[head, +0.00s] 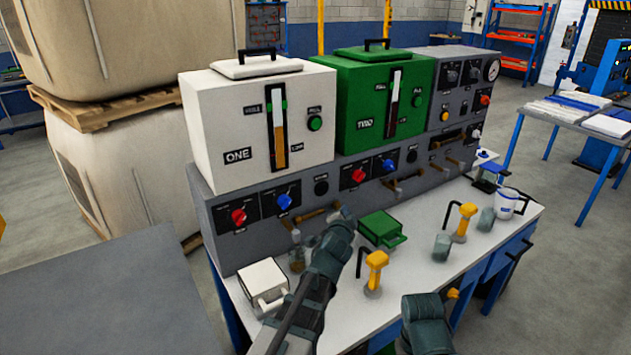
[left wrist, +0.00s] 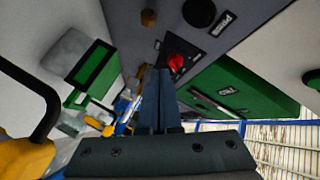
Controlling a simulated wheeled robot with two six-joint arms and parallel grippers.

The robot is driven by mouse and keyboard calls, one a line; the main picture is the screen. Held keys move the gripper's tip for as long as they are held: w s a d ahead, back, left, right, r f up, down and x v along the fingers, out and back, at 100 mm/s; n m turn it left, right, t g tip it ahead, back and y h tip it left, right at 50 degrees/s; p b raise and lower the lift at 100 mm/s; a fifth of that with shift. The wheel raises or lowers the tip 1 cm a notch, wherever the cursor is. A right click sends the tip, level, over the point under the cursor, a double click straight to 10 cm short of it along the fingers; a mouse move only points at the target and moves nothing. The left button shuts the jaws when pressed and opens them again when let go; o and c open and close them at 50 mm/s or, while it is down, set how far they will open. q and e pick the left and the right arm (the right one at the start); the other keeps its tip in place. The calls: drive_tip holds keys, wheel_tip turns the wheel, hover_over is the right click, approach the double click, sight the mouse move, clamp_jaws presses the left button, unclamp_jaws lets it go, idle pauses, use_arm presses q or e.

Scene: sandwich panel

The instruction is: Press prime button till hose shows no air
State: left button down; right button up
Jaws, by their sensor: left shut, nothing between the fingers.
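The white tank ONE (head: 262,125) and the green tank TWO (head: 385,100) stand on a grey panel. A round black button (head: 321,187) is below tank ONE; another black button (head: 412,156) is below tank TWO. A black button (left wrist: 199,13) beside a small label fills the top of the left wrist view. Short brown hoses (head: 318,213) come out of the panel front, the left one above a clear jar (head: 297,256). My left gripper (head: 345,213) is shut and empty, close to the panel front. My right arm shows at the bottom; its fingers cannot be made out.
A white box (head: 263,286), a green box (head: 381,230) and yellow-handled tools (head: 376,262) stand on the white bench. Red knobs (head: 238,216) and blue knobs (head: 284,201) line the panel. A white bucket (head: 508,204) is at the right end.

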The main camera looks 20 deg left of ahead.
sight(327, 191)
use_arm(q)
drive_tip(key=w+a, duration=0.5)
drive_tip(key=a, duration=0.2)
drive_tip(key=shift+w, duration=0.2)
idle(0.4)
drive_tip(key=shift+w, duration=0.1)
idle(1.9)
drive_tip(key=shift+w+a, duration=0.2)
drive_tip(key=shift+a, duration=0.1)
drive_tip(key=shift+w+a, duration=0.25)
drive_tip(key=shift+a, duration=0.1)
idle(0.8)
idle(0.3)
drive_tip(key=shift+s+d, duration=0.5)
drive_tip(key=shift+d, duration=0.15)
drive_tip(key=shift+s+d, duration=0.8)
drive_tip(key=shift+d, duration=0.2)
drive_tip(key=shift+s+d, duration=0.75)
drive_tip(key=shift+d, duration=0.25)
